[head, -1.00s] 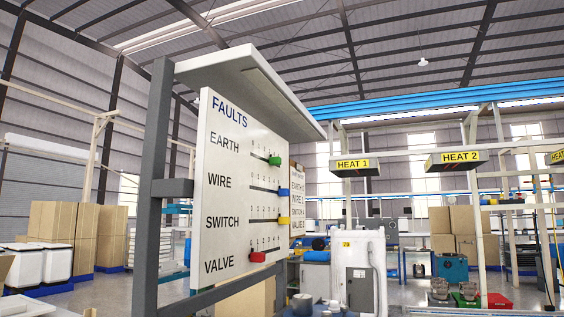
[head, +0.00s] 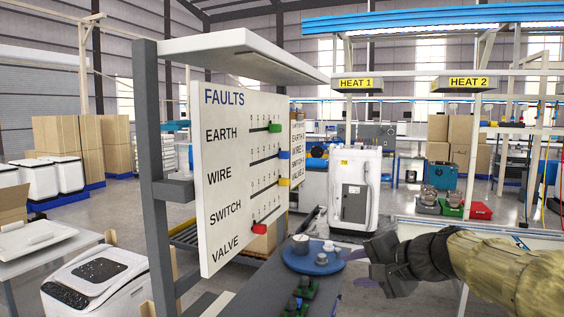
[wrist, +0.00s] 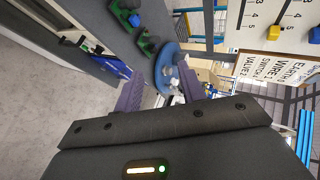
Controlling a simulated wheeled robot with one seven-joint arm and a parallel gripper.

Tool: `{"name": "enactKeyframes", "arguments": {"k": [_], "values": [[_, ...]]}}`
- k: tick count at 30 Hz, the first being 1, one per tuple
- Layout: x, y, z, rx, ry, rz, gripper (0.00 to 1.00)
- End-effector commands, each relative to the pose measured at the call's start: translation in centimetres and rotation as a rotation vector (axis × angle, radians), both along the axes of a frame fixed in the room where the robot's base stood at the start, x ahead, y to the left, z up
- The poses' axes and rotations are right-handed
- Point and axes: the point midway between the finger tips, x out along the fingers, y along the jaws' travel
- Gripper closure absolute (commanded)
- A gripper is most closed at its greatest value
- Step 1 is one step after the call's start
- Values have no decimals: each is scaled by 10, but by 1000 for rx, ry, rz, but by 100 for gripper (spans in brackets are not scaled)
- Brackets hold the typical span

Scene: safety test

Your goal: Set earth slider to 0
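The white FAULTS board (head: 215,175) stands upright left of centre in the head view, with rows for EARTH, WIRE, SWITCH and VALVE. The blue wire slider (head: 284,154) and yellow switch slider (head: 284,182) are also far right. The red valve slider (head: 259,229) is near the left of its slot. My gripper (head: 366,266) is open and empty, right of and below the board, apart from it. In the wrist view its fingers (wrist: 160,82) are spread; the green slider is not visible there.
A narrow dark bench (head: 265,285) runs below the board, with a blue round plate (head: 312,258) bearing small parts and green-based pieces (head: 308,284). A grey post (head: 152,170) and overhanging white shelf (head: 232,45) frame the board. A white cabinet (head: 355,180) stands behind.

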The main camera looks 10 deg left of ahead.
Motion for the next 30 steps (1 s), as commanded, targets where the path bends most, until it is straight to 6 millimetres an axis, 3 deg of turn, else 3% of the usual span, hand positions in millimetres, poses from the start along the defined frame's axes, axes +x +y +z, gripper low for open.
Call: {"name": "enactKeyframes", "arguments": {"k": [1, 3, 6, 10, 14, 24, 30], "values": [[8, 7, 58, 76, -36, 7, 60], [14, 18, 116, 187, -81, 26, 60], [17, 28, 192, 329, -145, 60, 60], [14, 35, 256, 454, -203, 105, 60], [12, 36, 276, 500, -225, 122, 60], [12, 38, 274, 500, -224, 123, 60], [21, 52, 277, 501, -224, 123, 60]]}}
